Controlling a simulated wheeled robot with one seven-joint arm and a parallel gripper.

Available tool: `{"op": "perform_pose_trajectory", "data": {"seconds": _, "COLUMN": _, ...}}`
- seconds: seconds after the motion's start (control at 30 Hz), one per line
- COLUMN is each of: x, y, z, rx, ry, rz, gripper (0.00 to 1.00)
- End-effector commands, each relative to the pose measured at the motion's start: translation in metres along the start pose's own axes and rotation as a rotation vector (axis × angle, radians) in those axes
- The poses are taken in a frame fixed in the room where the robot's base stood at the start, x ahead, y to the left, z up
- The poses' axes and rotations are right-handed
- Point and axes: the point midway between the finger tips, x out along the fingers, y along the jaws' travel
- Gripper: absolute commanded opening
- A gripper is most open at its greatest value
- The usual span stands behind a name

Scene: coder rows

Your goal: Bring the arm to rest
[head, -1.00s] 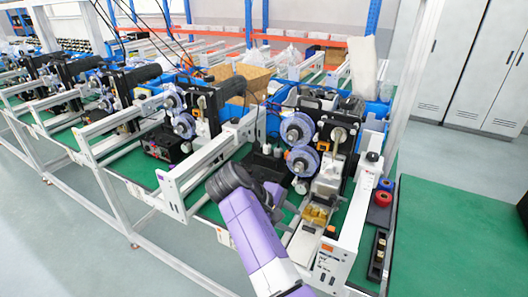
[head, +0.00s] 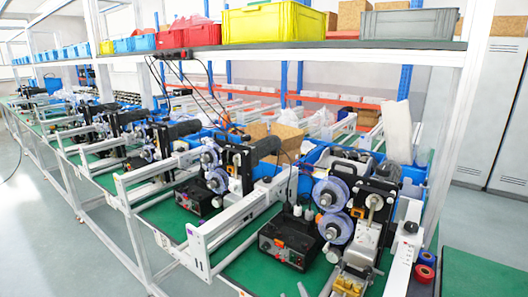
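Only the tips of my gripper (head: 293,292) show, at the bottom edge of the head view. Two small grey fingertips stand apart with nothing seen between them, so it looks open and empty. The rest of my arm is out of the picture. The tips show in front of the green bench top, left of the nearest coder machine (head: 335,228) with its blue-purple reels; I cannot tell how far they are from it.
A black control box (head: 288,248) sits on the green bench beside the nearest machine. White rails (head: 240,228) stick out toward the aisle. A shelf (head: 300,50) above carries yellow, red, blue and grey bins. Red and blue rolls (head: 425,270) lie at right.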

Motion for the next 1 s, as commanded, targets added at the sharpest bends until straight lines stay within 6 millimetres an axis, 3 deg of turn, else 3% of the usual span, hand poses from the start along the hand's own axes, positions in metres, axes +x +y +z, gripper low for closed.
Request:
{"op": "perform_pose_trajectory", "data": {"seconds": 0.1, "x": -0.044, "y": -0.005, "z": 0.025, "rx": 0.087, "ry": 0.083, "rz": -0.002, "gripper": 0.37}}
{"op": "perform_pose_trajectory", "data": {"seconds": 0.4, "x": -0.164, "y": 0.002, "z": 0.062, "rx": 0.289, "ry": 0.247, "rz": 0.011, "gripper": 0.37}}
{"op": "perform_pose_trajectory", "data": {"seconds": 0.8, "x": -0.328, "y": 0.029, "z": 0.087, "rx": 0.496, "ry": 0.322, "rz": 0.053, "gripper": 0.37}}
{"op": "perform_pose_trajectory", "data": {"seconds": 1.0, "x": -0.397, "y": 0.039, "z": 0.099, "rx": 0.556, "ry": 0.265, "rz": 0.075, "gripper": 0.37}}
